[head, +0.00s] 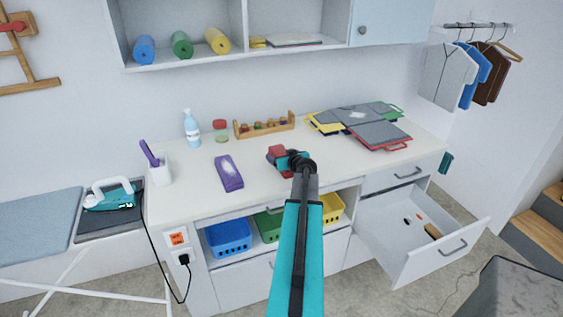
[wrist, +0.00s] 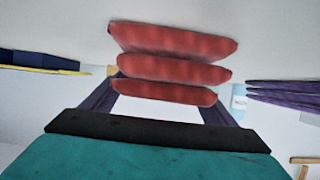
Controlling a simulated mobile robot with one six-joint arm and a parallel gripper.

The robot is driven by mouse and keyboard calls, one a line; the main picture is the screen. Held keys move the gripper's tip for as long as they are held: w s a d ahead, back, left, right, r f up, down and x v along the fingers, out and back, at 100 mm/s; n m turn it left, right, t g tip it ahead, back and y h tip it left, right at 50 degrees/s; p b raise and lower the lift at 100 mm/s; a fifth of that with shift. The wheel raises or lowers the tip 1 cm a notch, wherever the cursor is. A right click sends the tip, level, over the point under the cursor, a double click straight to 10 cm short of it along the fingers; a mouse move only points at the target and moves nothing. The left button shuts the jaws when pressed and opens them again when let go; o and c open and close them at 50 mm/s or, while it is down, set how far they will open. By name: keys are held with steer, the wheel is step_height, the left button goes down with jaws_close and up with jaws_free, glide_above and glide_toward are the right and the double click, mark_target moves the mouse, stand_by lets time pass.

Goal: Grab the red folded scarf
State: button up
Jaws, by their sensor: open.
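The red folded scarf (head: 277,151) lies on the white counter, partly hidden behind my gripper in the head view. In the wrist view the scarf (wrist: 174,68) shows as a stack of three red folds, right at the fingertips. My gripper (head: 293,159) is open and low over the counter at the scarf's right side in the head view. In the wrist view the two dark fingers of my gripper (wrist: 160,92) stand apart, and their tips are hidden by the lowest red fold. I cannot tell whether they touch the scarf.
A spray bottle (head: 192,128) and white cup (head: 159,170) are farther left. An open drawer (head: 420,243) juts out at right.

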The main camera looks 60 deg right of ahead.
steer(key=shift+c, duration=0.2)
steer(key=c, duration=1.2)
